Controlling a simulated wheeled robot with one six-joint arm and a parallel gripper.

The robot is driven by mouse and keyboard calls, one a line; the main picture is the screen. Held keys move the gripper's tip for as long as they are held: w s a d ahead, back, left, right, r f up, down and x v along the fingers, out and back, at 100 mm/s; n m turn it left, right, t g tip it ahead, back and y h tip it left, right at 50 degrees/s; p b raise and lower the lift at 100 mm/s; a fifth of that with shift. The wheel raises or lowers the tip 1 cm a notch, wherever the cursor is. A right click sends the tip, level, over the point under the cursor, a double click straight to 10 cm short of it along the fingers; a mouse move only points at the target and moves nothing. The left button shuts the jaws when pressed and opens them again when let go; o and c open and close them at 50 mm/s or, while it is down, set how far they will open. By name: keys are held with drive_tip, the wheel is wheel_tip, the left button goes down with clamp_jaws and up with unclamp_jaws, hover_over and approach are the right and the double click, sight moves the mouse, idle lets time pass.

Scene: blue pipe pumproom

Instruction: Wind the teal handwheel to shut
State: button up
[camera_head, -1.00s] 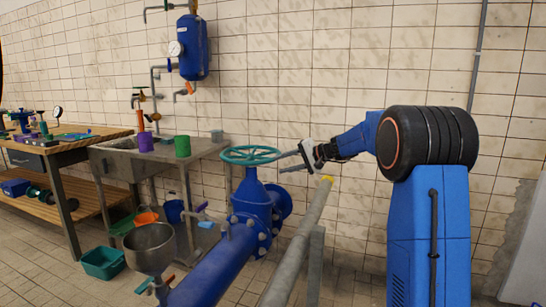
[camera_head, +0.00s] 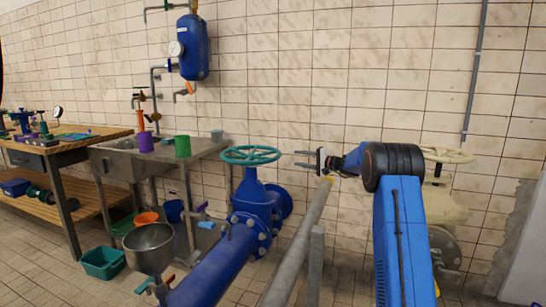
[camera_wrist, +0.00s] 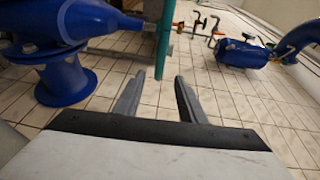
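The teal handwheel (camera_head: 251,155) lies flat on top of the blue valve body (camera_head: 254,203) in the head view. In the wrist view the handwheel (camera_wrist: 164,50) shows edge-on as a teal bar just beyond the fingertips. My gripper (camera_head: 297,160) is to the right of the wheel, apart from its rim, with its fingers pointing left toward it. The two fingers (camera_wrist: 158,80) are spread with a gap between them and nothing inside.
A grey pipe (camera_head: 306,231) rises below my gripper. A cream handwheel (camera_head: 447,155) on a cream valve stands behind my arm. A steel sink bench (camera_head: 112,160) with cups is left of the wheel; a metal funnel (camera_head: 149,240) is in front.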

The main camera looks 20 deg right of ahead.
drive_tip(key=x, duration=1.7)
clamp_jaws()
